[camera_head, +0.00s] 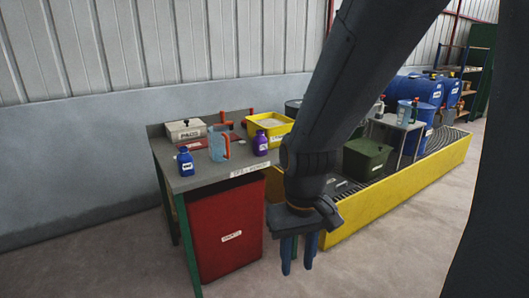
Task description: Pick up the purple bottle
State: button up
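The purple bottle (260,145) stands upright on the grey tabletop (205,180), near its right side and in front of a yellow tub. It has a white label and a dark cap. My gripper (297,266) hangs in front of the table's right end, lower in the picture than the bottle and to its right. Its two blue fingers point down with a gap between them. They are open, nothing shows between them, and they are apart from the bottle.
A jug with an orange handle (218,146) and a blue bottle (185,162) stand left of the purple bottle. A yellow tub (283,142) is behind it. A red bin (228,235) is under the table. A yellow-walled bund (400,200) with drums lies right.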

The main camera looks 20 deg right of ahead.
aim_at(260, 142)
jog(key=z, duration=0.8)
jog(key=i, duration=0.65)
jog(key=u, duration=0.2)
